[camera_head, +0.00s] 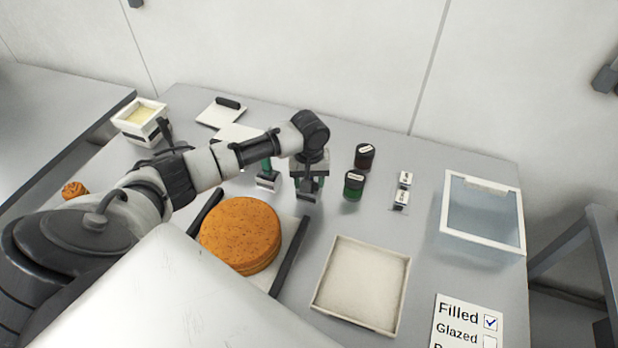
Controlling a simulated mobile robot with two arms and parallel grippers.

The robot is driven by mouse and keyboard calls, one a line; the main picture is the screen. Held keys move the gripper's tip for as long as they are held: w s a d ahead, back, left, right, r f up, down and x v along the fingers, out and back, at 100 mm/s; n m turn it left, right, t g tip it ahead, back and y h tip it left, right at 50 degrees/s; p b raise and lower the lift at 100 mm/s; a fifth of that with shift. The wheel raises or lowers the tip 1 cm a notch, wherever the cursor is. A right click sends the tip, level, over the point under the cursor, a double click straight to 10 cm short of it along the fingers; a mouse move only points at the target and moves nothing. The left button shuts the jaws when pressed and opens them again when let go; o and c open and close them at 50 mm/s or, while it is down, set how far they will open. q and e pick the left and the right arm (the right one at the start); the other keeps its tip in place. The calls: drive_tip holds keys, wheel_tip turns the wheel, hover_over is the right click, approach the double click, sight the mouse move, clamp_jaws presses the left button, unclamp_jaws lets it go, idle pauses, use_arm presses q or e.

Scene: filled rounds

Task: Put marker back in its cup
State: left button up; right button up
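My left gripper (309,184) comes in from the left and points down over the middle of the table. It is at a small grey block-like holder or cup (305,196), and a dark greenish piece shows between its fingers. Whether this piece is the marker, and whether the fingers are shut on it, is too small to tell. Just left stands a similar small holder (268,183) with a green upright stick (266,166) in it, partly behind my arm. My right gripper is not in view.
A round brown cake (240,235) sits near my arm. A white tray (362,285), two lidded jars (365,156) (354,186), small labelled blocks (401,198), a clear bin (482,212) and a checklist with "Filled" ticked (467,325) stand right. A white tub (141,122) is left.

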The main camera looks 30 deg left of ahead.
use_arm(q)
drive_tip(key=shift+r, duration=0.1)
wheel_tip(320, 180, up, 12)
drive_tip(key=shift+r+b, duration=0.1)
drive_tip(key=shift+b, duration=0.85)
